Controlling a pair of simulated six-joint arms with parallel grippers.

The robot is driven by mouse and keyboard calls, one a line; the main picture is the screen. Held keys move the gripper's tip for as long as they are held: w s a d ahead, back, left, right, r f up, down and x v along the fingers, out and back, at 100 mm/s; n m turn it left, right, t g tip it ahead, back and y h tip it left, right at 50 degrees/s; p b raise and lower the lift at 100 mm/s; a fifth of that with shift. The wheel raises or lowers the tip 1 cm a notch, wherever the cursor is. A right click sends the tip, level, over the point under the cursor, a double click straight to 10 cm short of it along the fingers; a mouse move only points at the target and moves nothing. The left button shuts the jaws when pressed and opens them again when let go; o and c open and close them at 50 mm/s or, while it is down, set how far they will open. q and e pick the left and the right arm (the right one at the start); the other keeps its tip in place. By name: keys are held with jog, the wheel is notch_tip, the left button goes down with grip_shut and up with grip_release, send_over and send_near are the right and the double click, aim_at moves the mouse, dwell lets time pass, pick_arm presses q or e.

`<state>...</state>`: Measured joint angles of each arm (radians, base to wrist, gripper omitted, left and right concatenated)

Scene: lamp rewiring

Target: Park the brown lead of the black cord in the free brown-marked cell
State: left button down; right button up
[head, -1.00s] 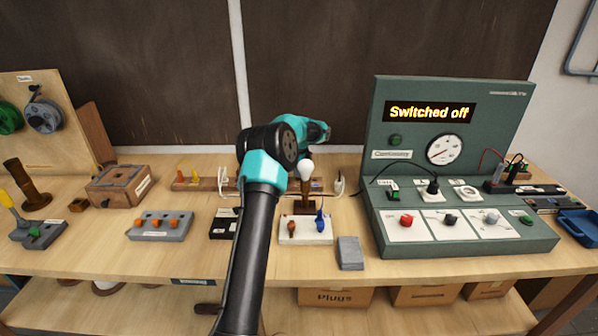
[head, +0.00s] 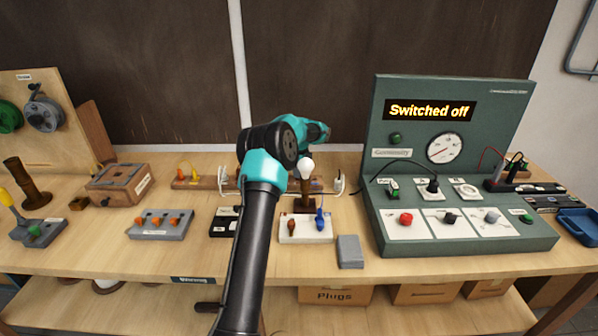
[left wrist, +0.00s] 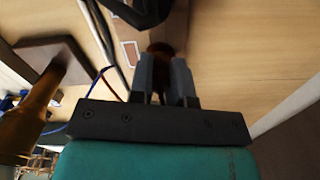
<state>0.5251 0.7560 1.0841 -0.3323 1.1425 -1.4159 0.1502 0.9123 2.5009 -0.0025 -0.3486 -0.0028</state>
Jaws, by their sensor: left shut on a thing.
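My left gripper (left wrist: 163,72) is shut on a small brown piece, which looks like the brown lead (left wrist: 160,47), between its fingertips in the left wrist view. The piece is over or at a wooden strip; I cannot tell whether it touches it. A brown-marked patch with a pale outline (left wrist: 130,53) lies just left of the fingertips. Part of a black thing, perhaps the black cord or its plug (left wrist: 141,12), shows at the top. In the head view my left arm hides its fingertips. The wooden strip (head: 208,184) runs along the back of the bench there.
A lamp with a white bulb (head: 306,168) stands close to the arm. In front are a white block with brown and blue pieces (head: 300,238) and a grey block (head: 350,251). The green test panel (head: 460,180), reading "Switched off", stands right.

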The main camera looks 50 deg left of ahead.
pick_arm(q)
jog(key=c, duration=1)
grip_release()
notch_tip(320, 180, up, 17)
jog(key=shift+r, duration=0.15)
notch_tip(320, 180, down, 15)
jog(key=shift+f, duration=0.2)
dwell(0.8)
